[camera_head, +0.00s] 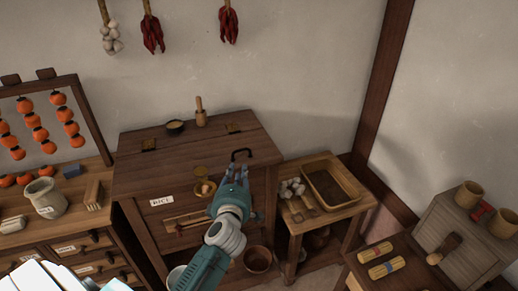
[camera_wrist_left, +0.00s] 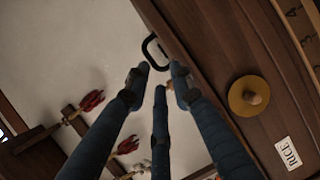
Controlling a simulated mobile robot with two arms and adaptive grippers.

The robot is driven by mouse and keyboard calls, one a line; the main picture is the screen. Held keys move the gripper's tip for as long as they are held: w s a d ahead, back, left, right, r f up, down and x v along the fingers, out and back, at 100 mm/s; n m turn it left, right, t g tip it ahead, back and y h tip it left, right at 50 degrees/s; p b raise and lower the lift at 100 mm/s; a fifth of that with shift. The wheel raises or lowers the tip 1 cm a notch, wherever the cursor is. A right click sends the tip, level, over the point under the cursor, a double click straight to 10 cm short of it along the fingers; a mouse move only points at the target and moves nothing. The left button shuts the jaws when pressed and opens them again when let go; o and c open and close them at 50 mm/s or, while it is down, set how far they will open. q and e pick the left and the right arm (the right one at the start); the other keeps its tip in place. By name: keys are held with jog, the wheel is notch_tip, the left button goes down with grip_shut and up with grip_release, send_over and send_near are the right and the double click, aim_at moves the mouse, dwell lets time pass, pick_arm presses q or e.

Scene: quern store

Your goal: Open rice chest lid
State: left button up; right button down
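The rice chest (camera_head: 135,187) is a dark brown wooden chest with a white RICE label, which also shows in the left wrist view (camera_wrist_left: 288,153). Its lid (camera_head: 185,155) lies flat and looks closed. A black loop handle (camera_head: 241,152) is at the lid's front right edge. My left gripper (camera_head: 234,170) is just in front of the handle, its blue fingers pointing at it. In the left wrist view the fingers are spread, and the handle (camera_wrist_left: 152,50) shows just beyond the tips, with no clear contact. My right gripper is not in view.
A dark bowl (camera_head: 175,127) and a wooden pestle-like piece (camera_head: 200,113) stand at the back of the chest top. A low table with a wooden tray (camera_head: 345,190) and garlic is to the right. A drawer cabinet with a jar (camera_head: 45,199) is to the left.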

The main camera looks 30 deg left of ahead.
aim_at(241, 150)
pick_arm(q)
jog(key=shift+n+h, duration=0.3)
jog(key=shift+n, duration=0.2)
jog(key=w+a, duration=0.1)
jog(key=w, duration=0.2)
jog(key=w+a+p, duration=0.1)
jog(key=w+a, duration=0.1)
jog(key=w, duration=0.1)
jog(key=w+a, duration=0.1)
jog(key=w, duration=0.2)
jog(key=shift+w+a+r, duration=0.1)
jog(key=shift+a+r, duration=0.25)
jog(key=shift+r, duration=0.05)
grip_shut()
